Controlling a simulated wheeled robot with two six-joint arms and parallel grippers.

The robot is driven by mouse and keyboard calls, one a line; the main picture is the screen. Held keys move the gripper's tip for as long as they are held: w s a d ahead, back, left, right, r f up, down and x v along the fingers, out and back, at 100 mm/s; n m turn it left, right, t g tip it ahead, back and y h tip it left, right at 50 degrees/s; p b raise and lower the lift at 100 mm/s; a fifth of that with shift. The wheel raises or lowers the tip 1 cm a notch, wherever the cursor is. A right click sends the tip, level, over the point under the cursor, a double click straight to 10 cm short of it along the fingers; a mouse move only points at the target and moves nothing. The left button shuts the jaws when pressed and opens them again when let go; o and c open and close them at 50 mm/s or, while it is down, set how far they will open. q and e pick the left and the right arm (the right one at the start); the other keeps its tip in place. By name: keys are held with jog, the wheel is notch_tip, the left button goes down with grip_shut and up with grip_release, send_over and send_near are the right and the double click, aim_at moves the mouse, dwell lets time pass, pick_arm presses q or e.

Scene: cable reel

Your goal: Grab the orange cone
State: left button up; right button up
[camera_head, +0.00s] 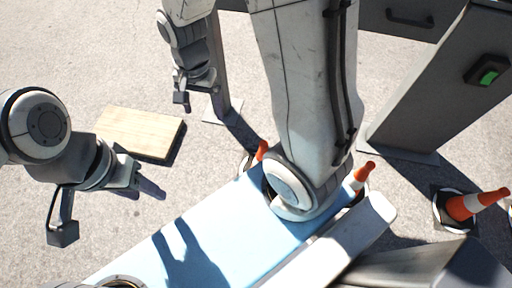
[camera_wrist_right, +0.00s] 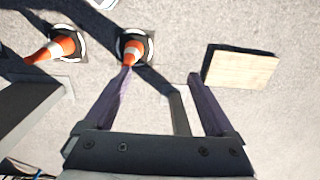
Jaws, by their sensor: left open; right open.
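Several orange-and-white cones stand on dark bases on the ground. In the head view one cone (camera_head: 262,150) is mostly hidden behind my arm, another (camera_head: 362,177) is partly hidden beside it, and a third (camera_head: 475,204) is at the right. In the right wrist view one cone (camera_wrist_right: 133,47) has its tip close to the left fingertip, and another cone (camera_wrist_right: 58,48) is further left. My right gripper (camera_wrist_right: 160,75) is open with nothing between its fingers; it also shows in the head view (camera_head: 212,87). My left gripper (camera_head: 149,187) is open and empty at the left.
A wooden board (camera_head: 140,132) lies on the ground between the grippers in the head view; it also shows in the right wrist view (camera_wrist_right: 241,70). A grey structure (camera_head: 432,85) with a green button (camera_head: 488,78) stands at the right. Bare ground lies around the board.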

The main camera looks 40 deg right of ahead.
jog(key=w+d+f+m+b, duration=0.2)
jog(key=d+f+m+b, duration=0.35)
jog(key=f, duration=0.55)
jog(key=w+d+f+m+b, duration=0.1)
jog(key=d+f+m+b, duration=0.5)
jog(key=f, duration=0.5)
jog(key=m+b, duration=0.7)
jog(key=b, duration=0.2)
send_over(263, 143)
jog(key=shift+n, duration=0.25)
notch_tip(263, 143, down, 15)
jog(key=shift+r, duration=0.1)
notch_tip(263, 143, down, 5)
jog(key=shift+b, duration=1.25)
notch_tip(263, 143, down, 5)
jog(key=b, duration=0.4)
jog(key=shift+s+d, duration=0.1)
jog(key=shift+s, duration=0.05)
jog(key=shift+r, duration=0.1)
grip_shut()
